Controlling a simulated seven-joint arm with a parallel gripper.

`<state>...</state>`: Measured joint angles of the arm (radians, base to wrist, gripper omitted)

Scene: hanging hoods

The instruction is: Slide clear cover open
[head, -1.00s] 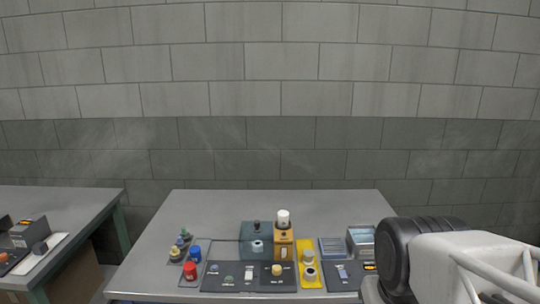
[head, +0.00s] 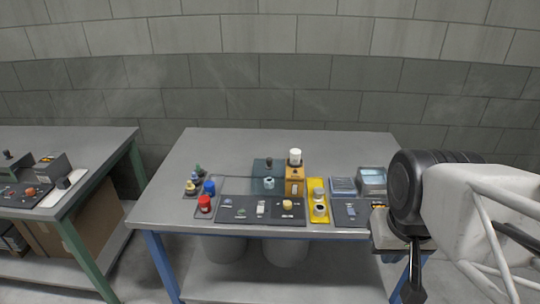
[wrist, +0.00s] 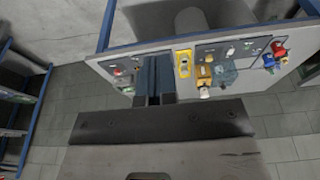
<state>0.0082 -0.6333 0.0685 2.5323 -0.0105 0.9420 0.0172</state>
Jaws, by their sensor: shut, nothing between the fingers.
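A small grey box with a pale, see-through-looking top (head: 372,178) stands at the right of the table group in the head view. A flat bluish panel (head: 342,186) lies just left of it. Which of these carries the clear cover is too small to tell. My gripper (wrist: 154,62) shows in the wrist view with its dark fingers together and nothing between them. The fingers overlap the table in that view, left of the yellow panel (wrist: 183,64), and hide part of the panels there. In the head view my arm is at the right, beside the table's right end.
The grey table (head: 330,145) has free room at the back. Several knobs and switches sit on dark panels (head: 272,216) along its front edge. An orange box (head: 294,180) with a white knob stands mid-table. Red (head: 205,204) and blue buttons are at left. Another bench (head: 95,150) stands farther left.

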